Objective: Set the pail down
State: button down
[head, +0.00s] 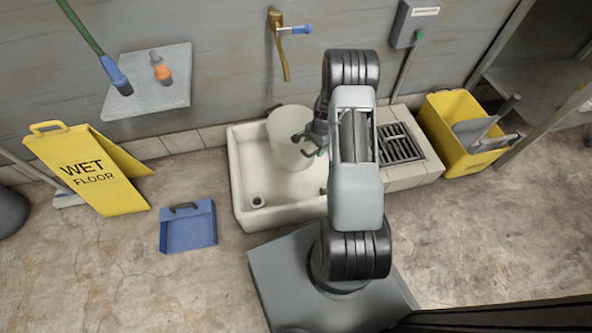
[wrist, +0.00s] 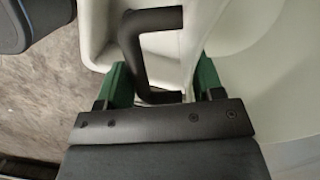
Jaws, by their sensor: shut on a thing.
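The pail (head: 287,131) is pale and whitish and looks upright. My gripper (head: 309,145) is at the pail's right side. In the wrist view, the pail's black handle (wrist: 131,45) lies between the green fingertips of my gripper (wrist: 163,82), which is shut on it. The pail's far side and the part of the basin beneath it are hidden.
A brass tap (head: 279,45) is on the wall above the sink. A drain grate (head: 400,145) is right of the basin, then a yellow mop bucket (head: 450,135). A blue dustpan (head: 188,229) and a yellow wet floor sign (head: 88,172) stand left.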

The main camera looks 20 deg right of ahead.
notch_tip(320, 180, down, 10)
jog(key=b, duration=0.4)
jog(key=shift+d, duration=0.15)
jog(key=shift+f+b, duration=0.15)
jog(key=shift+b, duration=0.15)
jog(key=shift+f, duration=0.1)
jog(key=shift+c, duration=1.2)
grip_release()
